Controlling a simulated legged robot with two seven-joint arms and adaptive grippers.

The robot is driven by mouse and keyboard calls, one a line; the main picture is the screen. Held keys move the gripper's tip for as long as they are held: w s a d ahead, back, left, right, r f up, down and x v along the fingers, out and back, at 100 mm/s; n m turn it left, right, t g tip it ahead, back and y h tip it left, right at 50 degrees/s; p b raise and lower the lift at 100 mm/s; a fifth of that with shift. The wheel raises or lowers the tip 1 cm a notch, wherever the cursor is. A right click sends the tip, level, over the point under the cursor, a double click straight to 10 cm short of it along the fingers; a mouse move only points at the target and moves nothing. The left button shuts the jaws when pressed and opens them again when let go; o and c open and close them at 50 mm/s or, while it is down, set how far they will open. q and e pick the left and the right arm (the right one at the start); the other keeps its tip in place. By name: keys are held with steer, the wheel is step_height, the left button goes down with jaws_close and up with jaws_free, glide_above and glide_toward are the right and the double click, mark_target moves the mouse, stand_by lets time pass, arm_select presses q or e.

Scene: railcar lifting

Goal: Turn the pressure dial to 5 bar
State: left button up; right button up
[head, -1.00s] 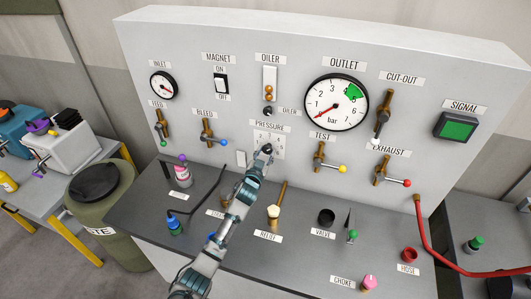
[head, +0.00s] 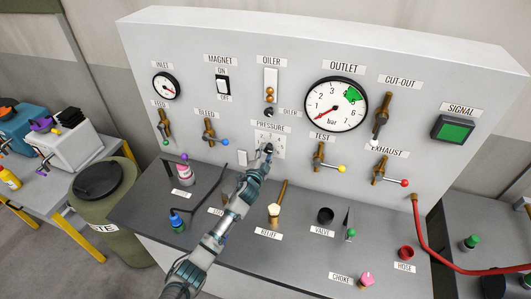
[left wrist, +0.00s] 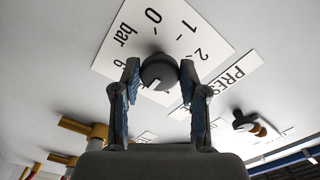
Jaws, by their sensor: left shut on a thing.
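The pressure dial is a dark round knob (left wrist: 159,71) with a pale mark on its face. It sits on a white scale plate (left wrist: 193,22) on the panel. In the left wrist view 0, 1, 2, 6 and "bar" are legible; the rest of the scale is hidden. My left gripper (head: 267,150) has its fingers on both sides of the knob and is shut on it. I cannot tell exactly which number the mark faces. The outlet gauge (head: 336,103) has a red needle at the low end and a green sector. My right gripper is not in view.
The test valve (head: 319,156) with a yellow tip is right of the dial, and the bleed valve (head: 209,130) is left. The oiler (head: 270,85) is above. A brown-handled relief part (head: 276,208) and several bottles and fittings stand on the shelf below.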

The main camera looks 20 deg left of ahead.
arm_select(q)
steer(key=shift+f, duration=0.2)
stand_by(0.3)
steer(key=o, duration=1.1)
steer(key=shift+d, duration=0.1)
steer(key=shift+o, duration=0.2)
steer(key=shift+r, duration=0.1)
steer(key=s, duration=1.2)
steer(key=shift+a, duration=0.25)
steer(key=shift+w, duration=0.1)
steer(key=shift+f, duration=0.2)
